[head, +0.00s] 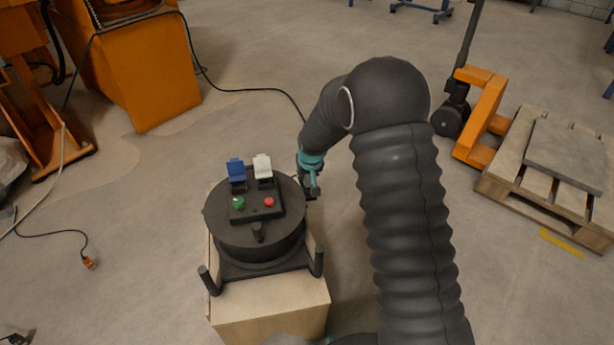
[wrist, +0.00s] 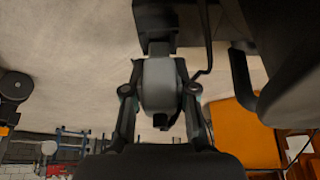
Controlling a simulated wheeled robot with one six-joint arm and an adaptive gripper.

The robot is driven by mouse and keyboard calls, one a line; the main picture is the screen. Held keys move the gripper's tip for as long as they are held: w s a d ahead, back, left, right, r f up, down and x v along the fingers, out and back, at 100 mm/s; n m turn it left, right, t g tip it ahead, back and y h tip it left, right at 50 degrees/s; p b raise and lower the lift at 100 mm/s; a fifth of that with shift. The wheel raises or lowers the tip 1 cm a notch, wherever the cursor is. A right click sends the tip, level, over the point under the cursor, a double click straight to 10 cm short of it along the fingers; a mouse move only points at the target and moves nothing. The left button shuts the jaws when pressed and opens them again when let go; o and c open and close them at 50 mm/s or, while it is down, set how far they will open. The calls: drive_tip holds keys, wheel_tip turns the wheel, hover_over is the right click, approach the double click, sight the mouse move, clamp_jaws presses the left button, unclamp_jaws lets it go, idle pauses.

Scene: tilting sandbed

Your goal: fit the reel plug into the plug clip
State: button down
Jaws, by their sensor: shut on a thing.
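The black cable reel (head: 255,238) stands on a pale wooden box. My gripper (head: 312,188) is at the right side of the reel, partly hidden by my arm. In the wrist view my gripper (wrist: 160,82) has its fingers shut on the grey reel plug (wrist: 160,90), one finger on each side. A dark end of the plug points back to my palm. A black block (wrist: 165,22) lies straight ahead of the plug and appears to meet its front; it may be the plug clip. I cannot tell whether the plug is seated in it.
The reel top has a blue lid (head: 236,171), a white lid (head: 263,167), a green button (head: 238,203) and a red button (head: 269,202). An orange cabinet (head: 140,75) stands behind left, a pallet (head: 560,165) at right. A black cable (head: 245,90) crosses the floor.

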drive_tip(key=shift+f+b, duration=0.65)
drive_tip(key=shift+f, duration=0.1)
idle(0.6)
drive_tip(key=shift+r, duration=0.1)
drive_tip(key=shift+r+p, duration=1.2)
drive_tip(key=shift+r, duration=1.2)
drive_tip(key=shift+r, duration=0.1)
drive_tip(key=r+p, duration=0.1)
drive_tip(key=p, duration=0.3)
drive_tip(key=shift+r, duration=0.1)
drive_tip(key=shift+f+b, duration=0.3)
drive_tip(key=shift+f+b, duration=1.9)
drive_tip(key=shift+f, duration=0.25)
drive_tip(key=shift+f+b, duration=0.75)
drive_tip(key=shift+b, duration=0.1)
